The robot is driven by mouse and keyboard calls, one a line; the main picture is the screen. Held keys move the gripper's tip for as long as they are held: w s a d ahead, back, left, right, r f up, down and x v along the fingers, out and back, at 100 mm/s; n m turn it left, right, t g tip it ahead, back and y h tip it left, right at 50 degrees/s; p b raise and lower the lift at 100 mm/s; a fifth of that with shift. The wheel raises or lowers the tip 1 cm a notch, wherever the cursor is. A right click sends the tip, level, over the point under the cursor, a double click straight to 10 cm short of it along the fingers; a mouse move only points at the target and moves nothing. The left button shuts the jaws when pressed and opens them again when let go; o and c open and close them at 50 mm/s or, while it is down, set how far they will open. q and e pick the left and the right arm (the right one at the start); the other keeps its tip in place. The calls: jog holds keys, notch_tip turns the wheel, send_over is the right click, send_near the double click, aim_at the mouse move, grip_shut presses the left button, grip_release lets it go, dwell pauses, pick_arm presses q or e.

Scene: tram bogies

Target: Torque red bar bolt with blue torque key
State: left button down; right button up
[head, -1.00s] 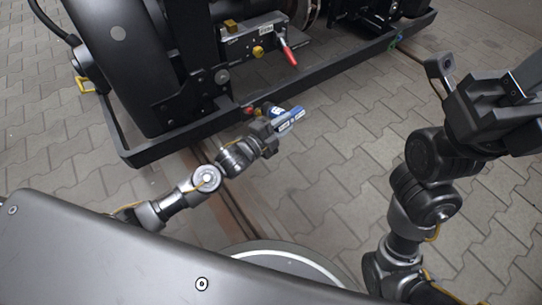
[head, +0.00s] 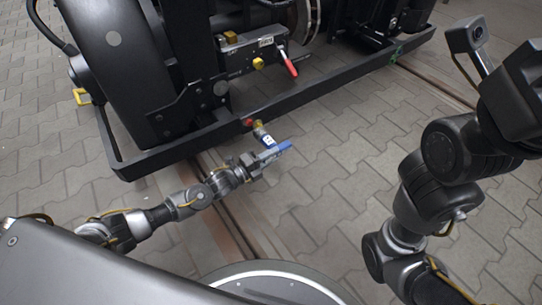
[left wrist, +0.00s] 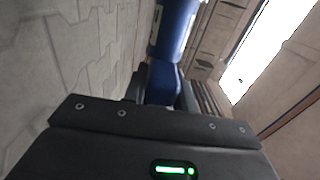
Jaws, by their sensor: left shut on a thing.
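The red bar bolt (head: 248,122) shows as a small red spot on the black lower bar of the bogie. The blue torque key (head: 284,147) is held in my left gripper (head: 257,164), which is shut on it just in front of the bar. The key's brass-coloured end (head: 258,125) is right beside the red bolt; I cannot tell whether they touch. In the left wrist view the blue key (left wrist: 173,30) stands between the fingers of my left gripper (left wrist: 163,85). My right gripper is at the right edge of the head view, its fingers not clearly shown.
The black bar (head: 330,87) runs along the bogie's near side. Above it is a metal block with a red-handled lever (head: 291,68) and yellow knobs. A rail (head: 232,222) runs through the paving below. The paved floor (head: 340,190) to the right is clear.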

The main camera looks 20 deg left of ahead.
aim_at(262, 142)
pick_arm(q)
jog(key=shift+a+r, duration=0.15)
jog(key=shift+w+a, duration=0.25)
jog(key=shift+a, duration=0.05)
jog(key=shift+w+a+b, duration=0.55)
jog(key=shift+w+a, duration=0.4)
jog(key=shift+a, duration=0.2)
jog(key=shift+w+a+b, duration=0.5)
jog(key=shift+w+a, duration=0.4)
jog(key=shift+a, duration=0.2)
jog(key=shift+r+g+y+p, duration=0.3)
jog(key=shift+g+y+p, duration=0.25)
jog(key=shift+p, duration=1.6)
jog(key=shift+g+p, duration=0.25)
jog(key=shift+p, duration=0.15)
jog(key=shift+f, duration=0.1)
